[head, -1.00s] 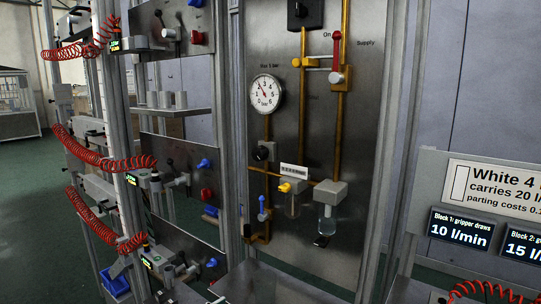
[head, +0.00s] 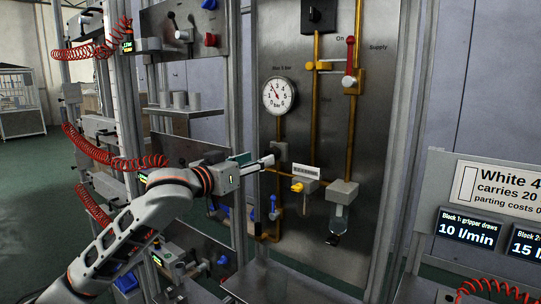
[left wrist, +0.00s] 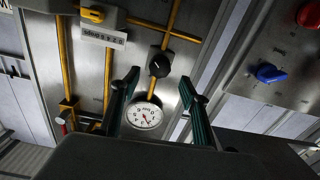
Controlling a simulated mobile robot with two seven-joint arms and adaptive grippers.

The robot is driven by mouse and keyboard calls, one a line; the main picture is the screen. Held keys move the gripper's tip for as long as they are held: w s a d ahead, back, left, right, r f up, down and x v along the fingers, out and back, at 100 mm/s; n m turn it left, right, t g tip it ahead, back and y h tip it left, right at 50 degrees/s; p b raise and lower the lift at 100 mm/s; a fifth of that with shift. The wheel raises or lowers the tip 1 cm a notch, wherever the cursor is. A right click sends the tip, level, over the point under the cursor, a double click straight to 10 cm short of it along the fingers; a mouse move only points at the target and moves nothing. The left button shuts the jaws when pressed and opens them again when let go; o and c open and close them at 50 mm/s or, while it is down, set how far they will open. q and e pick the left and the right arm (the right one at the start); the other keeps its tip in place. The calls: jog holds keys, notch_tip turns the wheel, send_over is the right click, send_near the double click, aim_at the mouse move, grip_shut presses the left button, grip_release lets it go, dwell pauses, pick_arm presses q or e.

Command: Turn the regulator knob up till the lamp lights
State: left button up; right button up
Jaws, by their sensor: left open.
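The regulator knob (left wrist: 159,64) is black and round with a pale pointer mark, on a pipe of the steel panel. In the head view its grey body (head: 281,151) shows, while my left gripper hides the knob. My left gripper (head: 264,161) reaches in from the left, in front of the regulator. In the left wrist view its two green fingers (left wrist: 158,82) are open, one to each side of the knob's line, with nothing between them; contact cannot be told. A round white gauge (head: 279,95) also shows between the fingers (left wrist: 145,115). I cannot pick out the lamp. My right gripper is not in view.
A yellow knob (head: 297,187) below a white label strip, a blue handle (head: 273,207) and a red lever (head: 350,54) are on the same panel. A rack with red coiled hoses (head: 112,162) stands at left. Displays (head: 467,229) stand at right.

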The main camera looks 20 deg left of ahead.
pick_arm(q)
jog(key=p+x, duration=0.1)
jog(key=x, duration=0.6)
jog(key=shift+s, duration=0.1)
jog(key=c, duration=1.1)
